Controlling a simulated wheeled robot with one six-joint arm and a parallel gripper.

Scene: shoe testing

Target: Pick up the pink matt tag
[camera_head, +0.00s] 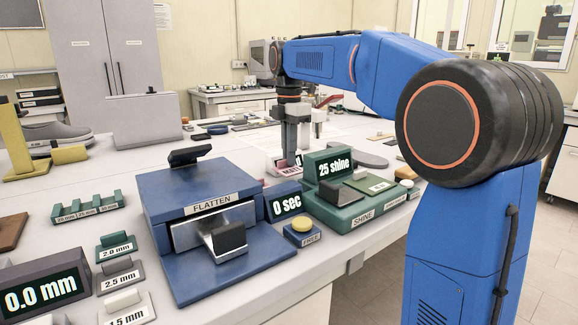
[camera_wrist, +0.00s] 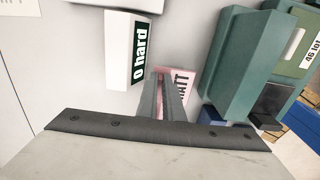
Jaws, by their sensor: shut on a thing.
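The pink matt tag (camera_wrist: 183,85) shows in the wrist view with part of its dark lettering, "ATT", in sight. My gripper (camera_wrist: 163,76) is shut on it, and the fingers hide part of the tag. In the head view, my gripper (camera_head: 297,148) points down behind the dark blue "0 sec" display. The pink tag (camera_head: 281,165) shows there only as a small patch, partly hidden. I cannot tell whether the tag touches the table.
A white block reading "0 hard" (camera_wrist: 124,50) stands left of my gripper, and a green device (camera_wrist: 240,60) stands close on its right. In the head view, the green "25 shine" unit (camera_head: 335,166) and blue FLATTEN press (camera_head: 190,185) stand in front.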

